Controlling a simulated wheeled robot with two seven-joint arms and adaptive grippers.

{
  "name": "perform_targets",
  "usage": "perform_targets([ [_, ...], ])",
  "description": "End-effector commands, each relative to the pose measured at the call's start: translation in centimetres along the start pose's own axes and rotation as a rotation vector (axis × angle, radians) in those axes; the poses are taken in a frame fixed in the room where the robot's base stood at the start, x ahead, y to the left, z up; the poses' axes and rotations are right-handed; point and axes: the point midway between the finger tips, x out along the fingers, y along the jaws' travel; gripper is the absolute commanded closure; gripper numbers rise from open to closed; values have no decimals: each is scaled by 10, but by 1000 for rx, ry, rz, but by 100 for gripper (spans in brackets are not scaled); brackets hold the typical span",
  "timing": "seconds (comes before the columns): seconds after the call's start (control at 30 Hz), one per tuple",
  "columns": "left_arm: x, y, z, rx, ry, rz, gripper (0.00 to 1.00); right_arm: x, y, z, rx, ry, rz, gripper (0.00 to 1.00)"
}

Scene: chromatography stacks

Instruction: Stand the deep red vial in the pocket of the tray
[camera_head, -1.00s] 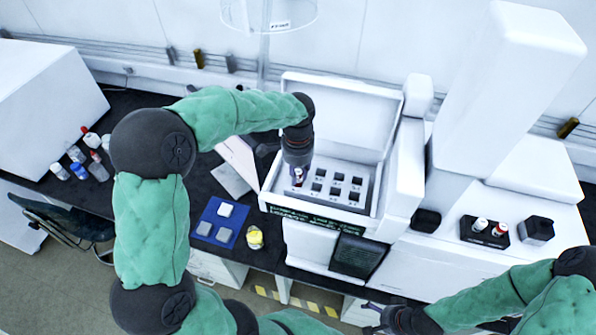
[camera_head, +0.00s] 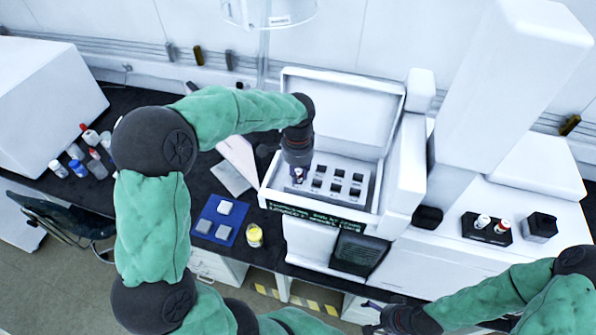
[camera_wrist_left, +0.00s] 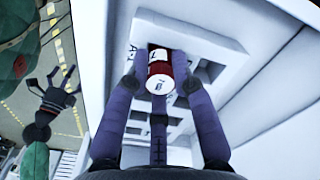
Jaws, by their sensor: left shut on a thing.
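My left gripper (camera_head: 298,172) is shut on the deep red vial (camera_wrist_left: 158,72), which has a white end and a white label. In the left wrist view the vial stands between the two purple fingers, over a corner pocket of the tray. The grey-white tray (camera_head: 325,197) sits in the open white machine and has several dark square pockets. The vial's lower end is at that pocket's opening; how deep it sits cannot be told. My right gripper (camera_head: 372,316) is open and empty, low in front of the bench.
The machine's raised lid (camera_head: 335,110) stands behind the tray. A blue mat (camera_head: 222,238) with grey blocks and a yellow-capped jar (camera_head: 254,236) are to the left. A black rack (camera_head: 487,228) with two vials is on the right. Several bottles stand at the far left.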

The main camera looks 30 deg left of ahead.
Motion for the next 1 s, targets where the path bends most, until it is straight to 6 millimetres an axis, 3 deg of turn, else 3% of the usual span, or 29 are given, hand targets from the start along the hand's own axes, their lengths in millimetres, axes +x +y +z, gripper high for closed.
perform_targets([
  [0.23,0,0,0,0,0,0,100,0,0,0,0,0,0,0],
  [0.27,0,0,0,0,0,0,70,0,0,0,0,0,0,0],
  [0.33,0,0,0,0,1,0,50,0,0,0,0,0,0,0],
  [0.57,0,0,0,0,1,0,48,0,0,0,0,0,0,0],
  [0.6,0,0,0,0,0,0,45,0,0,0,0,0,0,0],
  [0.67,0,0,0,0,0,0,29,0,0,0,0,0,0,0],
  [1.0,0,0,0,0,1,0,28,0,0,0,0,0,0,0],
])
